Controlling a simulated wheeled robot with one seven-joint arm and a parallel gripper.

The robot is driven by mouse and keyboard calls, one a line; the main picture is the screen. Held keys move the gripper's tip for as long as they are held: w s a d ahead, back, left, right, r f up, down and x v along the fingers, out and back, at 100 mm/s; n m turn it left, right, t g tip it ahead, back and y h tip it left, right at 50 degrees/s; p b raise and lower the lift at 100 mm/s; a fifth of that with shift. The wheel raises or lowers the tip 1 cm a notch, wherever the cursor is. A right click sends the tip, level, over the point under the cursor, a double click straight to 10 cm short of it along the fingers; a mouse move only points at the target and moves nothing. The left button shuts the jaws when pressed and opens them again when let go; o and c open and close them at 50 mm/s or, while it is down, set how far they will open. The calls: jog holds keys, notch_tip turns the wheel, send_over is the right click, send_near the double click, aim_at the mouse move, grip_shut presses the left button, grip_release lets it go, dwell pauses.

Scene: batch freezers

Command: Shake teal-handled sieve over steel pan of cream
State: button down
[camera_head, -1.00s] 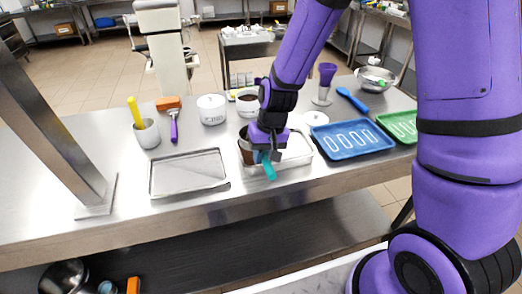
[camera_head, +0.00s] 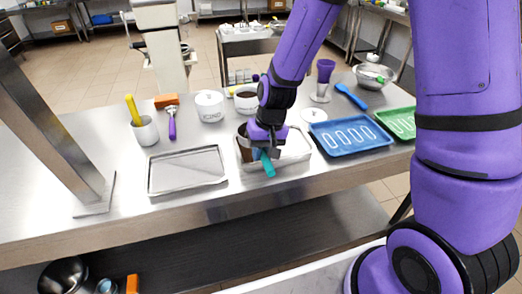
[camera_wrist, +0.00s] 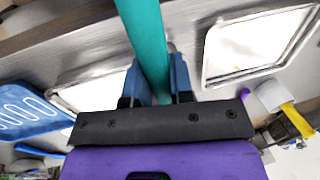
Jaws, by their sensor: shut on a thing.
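My gripper (camera_head: 266,152) is shut on the teal handle (camera_head: 267,165) of the sieve. In the wrist view the teal handle (camera_wrist: 147,40) runs up between the two blue fingertips (camera_wrist: 158,78). A dark brown part, seemingly the sieve's bowl (camera_head: 245,148), shows just left of the gripper. The sieve is over the left part of a pale shallow pan (camera_head: 296,156), mostly hidden behind the gripper; I cannot tell how high above. The pan also shows partly in the wrist view (camera_wrist: 90,92). I cannot see the surface of the cream clearly.
An empty steel tray (camera_head: 187,171) lies left of the pan. A blue tray (camera_head: 350,136) and a green tray (camera_head: 400,122) lie right. A column (camera_head: 45,110) rises at left.

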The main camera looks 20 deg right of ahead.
jog(key=shift+w+d, duration=0.6)
jog(key=shift+d, duration=0.65)
jog(key=shift+w+d, duration=0.55)
jog(key=shift+d, duration=0.65)
jog(key=shift+w+d, duration=0.6)
jog(key=shift+d, duration=0.65)
jog(key=s, duration=0.3)
jog(key=shift+s, duration=0.25)
dwell(0.8)
jog(key=d, duration=0.7)
jog(key=shift+d, duration=0.25)
